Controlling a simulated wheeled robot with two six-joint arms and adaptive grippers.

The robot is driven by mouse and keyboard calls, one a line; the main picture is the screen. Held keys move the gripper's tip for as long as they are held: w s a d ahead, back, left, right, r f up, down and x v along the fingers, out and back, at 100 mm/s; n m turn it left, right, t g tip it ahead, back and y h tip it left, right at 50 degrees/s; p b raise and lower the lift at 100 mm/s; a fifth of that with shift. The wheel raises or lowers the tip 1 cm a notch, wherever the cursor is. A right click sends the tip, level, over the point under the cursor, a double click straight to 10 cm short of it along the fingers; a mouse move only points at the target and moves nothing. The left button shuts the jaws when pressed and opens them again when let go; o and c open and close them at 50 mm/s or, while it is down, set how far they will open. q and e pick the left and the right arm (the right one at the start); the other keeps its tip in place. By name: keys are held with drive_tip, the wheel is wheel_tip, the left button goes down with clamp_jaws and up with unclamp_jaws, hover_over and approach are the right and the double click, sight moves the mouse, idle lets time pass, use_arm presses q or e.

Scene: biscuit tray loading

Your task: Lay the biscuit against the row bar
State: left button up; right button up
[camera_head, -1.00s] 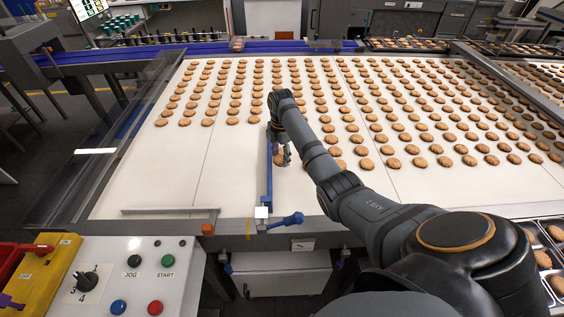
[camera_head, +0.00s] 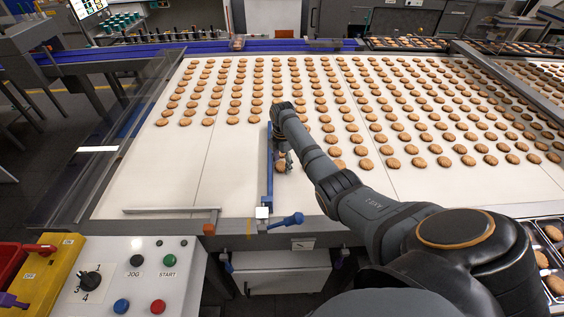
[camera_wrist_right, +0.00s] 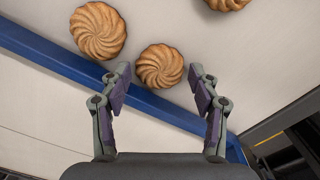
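A round, swirled golden biscuit (camera_wrist_right: 160,66) lies on the pale belt, close beside the blue row bar (camera_wrist_right: 50,60). I cannot tell whether it touches the bar. My right gripper (camera_wrist_right: 160,71) is open around this biscuit, with a gap between each fingertip and its sides. A second biscuit (camera_wrist_right: 98,30) lies along the same side of the bar. In the head view the bar (camera_head: 268,185) runs away from the belt's front edge. My right gripper (camera_head: 284,161) is just right of it, with a biscuit (camera_head: 281,169) partly showing below. My left gripper is out of view.
Many biscuits in rows cover the belt (camera_head: 150,185) behind and right of the bar; its front left is bare. A blue-handled clamp (camera_head: 290,220) sits at the front edge. A control panel (camera_head: 140,290) stands front left, filled trays (camera_head: 550,225) at right.

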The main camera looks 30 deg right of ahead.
sight(282, 165)
wheel_tip(282, 165, up, 12)
drive_tip(key=b, duration=0.2)
drive_tip(key=shift+b, duration=0.3)
drive_tip(key=shift+r, duration=0.1)
